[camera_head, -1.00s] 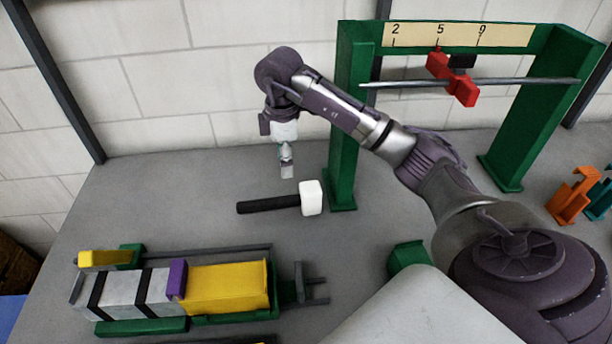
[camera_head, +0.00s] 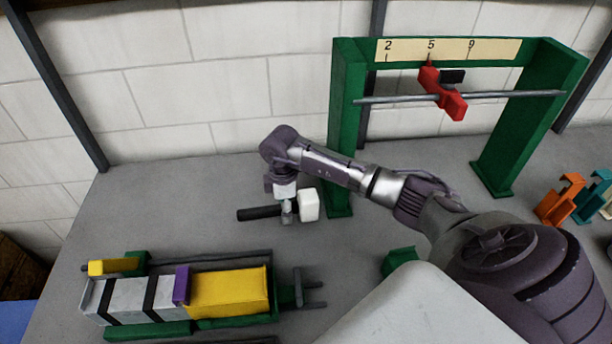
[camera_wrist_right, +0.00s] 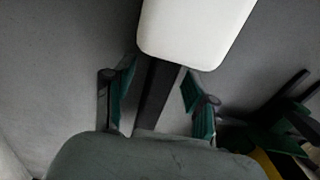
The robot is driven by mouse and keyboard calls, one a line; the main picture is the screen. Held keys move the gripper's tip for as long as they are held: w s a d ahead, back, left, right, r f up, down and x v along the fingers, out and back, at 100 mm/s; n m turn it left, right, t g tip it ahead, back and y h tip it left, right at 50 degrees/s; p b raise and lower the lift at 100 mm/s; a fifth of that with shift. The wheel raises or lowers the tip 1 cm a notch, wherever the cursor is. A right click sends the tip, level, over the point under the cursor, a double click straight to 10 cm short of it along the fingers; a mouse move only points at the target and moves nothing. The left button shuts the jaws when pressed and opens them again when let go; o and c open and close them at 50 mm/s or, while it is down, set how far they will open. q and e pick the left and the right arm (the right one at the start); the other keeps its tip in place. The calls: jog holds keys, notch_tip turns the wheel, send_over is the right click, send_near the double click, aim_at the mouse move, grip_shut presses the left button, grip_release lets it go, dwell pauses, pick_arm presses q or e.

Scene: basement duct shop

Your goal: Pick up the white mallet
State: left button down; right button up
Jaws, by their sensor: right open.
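The white mallet lies on the grey table in the head view, with its white block head (camera_head: 309,204) to the right and its black handle (camera_head: 258,213) pointing left. My right gripper (camera_head: 288,216) is down over the handle, close to the head. In the right wrist view the open fingers (camera_wrist_right: 155,98) stand on either side of the black handle (camera_wrist_right: 157,92), with gaps on both sides. The white head (camera_wrist_right: 195,28) lies just beyond the fingertips. Part of the handle is hidden behind the gripper in the head view. My left gripper is not in view.
A green frame (camera_head: 345,130) with a numbered strip and a red slider (camera_head: 442,95) on a rod stands right of the mallet. A green fixture holding a yellow block (camera_head: 228,292) is in front. Orange (camera_head: 560,200) and teal pieces are at far right. Table left of the mallet is clear.

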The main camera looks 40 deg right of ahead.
grip_shut()
dwell(0.3)
jog(key=shift+w, duration=0.1)
